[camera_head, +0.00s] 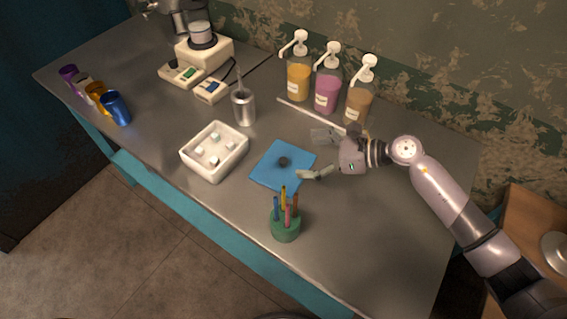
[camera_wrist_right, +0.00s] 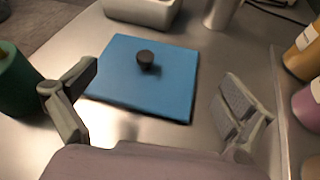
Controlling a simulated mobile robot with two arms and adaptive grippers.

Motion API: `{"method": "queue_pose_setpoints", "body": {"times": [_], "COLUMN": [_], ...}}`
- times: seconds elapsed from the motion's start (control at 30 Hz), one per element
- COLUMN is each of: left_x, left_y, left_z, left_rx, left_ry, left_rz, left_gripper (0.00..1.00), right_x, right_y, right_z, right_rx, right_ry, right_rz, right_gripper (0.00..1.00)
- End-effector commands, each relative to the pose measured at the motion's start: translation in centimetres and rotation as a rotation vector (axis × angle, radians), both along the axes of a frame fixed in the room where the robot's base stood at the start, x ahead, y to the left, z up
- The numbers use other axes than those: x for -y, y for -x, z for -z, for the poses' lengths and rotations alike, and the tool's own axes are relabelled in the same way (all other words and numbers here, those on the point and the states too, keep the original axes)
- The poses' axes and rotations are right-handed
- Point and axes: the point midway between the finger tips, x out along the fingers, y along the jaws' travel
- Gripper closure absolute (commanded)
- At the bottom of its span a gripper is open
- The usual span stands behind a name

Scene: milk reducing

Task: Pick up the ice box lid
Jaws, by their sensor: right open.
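The ice box lid (camera_head: 269,175) is a flat blue square with a dark round knob (camera_head: 283,162) in its middle. It lies flat on the metal table. The lid also shows in the right wrist view (camera_wrist_right: 120,80), with its knob (camera_wrist_right: 146,59) ahead of the fingers. My right gripper (camera_head: 318,155) is open and empty, just right of the lid, its fingers spread wide. In the right wrist view (camera_wrist_right: 160,97) the fingers stand either side of the lid. The white ice box (camera_head: 229,166) is uncovered, with several small cubes inside. My left gripper is out of view.
A green holder (camera_head: 286,228) with colored sticks stands near the front edge, close to the lid. A metal cup (camera_head: 244,107) stands behind the box. Pump bottles (camera_head: 327,92) line the back. Colored cups (camera_head: 116,108) stand at left. The table's right front (camera_head: 380,240) is clear.

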Motion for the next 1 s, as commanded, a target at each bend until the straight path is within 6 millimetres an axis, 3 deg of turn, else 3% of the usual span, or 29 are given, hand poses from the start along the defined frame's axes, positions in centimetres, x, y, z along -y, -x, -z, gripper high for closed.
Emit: {"method": "queue_pose_setpoints", "body": {"times": [0.3,0.63,1.0], "left_x": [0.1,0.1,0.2], "left_y": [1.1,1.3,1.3], "left_z": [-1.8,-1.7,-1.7], "left_rx": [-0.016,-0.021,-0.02], "left_ry": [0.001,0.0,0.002], "left_rz": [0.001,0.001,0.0], "left_gripper": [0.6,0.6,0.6], "right_x": [-3.6,-4.1,-4.1], "right_y": [-1.0,-1.1,-1.1], "right_z": [2.0,2.5,2.5], "right_rx": [-0.001,-0.001,-0.001], "right_ry": [-0.002,0.0,0.0], "right_rz": [0.001,0.0,0.0], "right_gripper": [0.0,0.01,0.25]}}
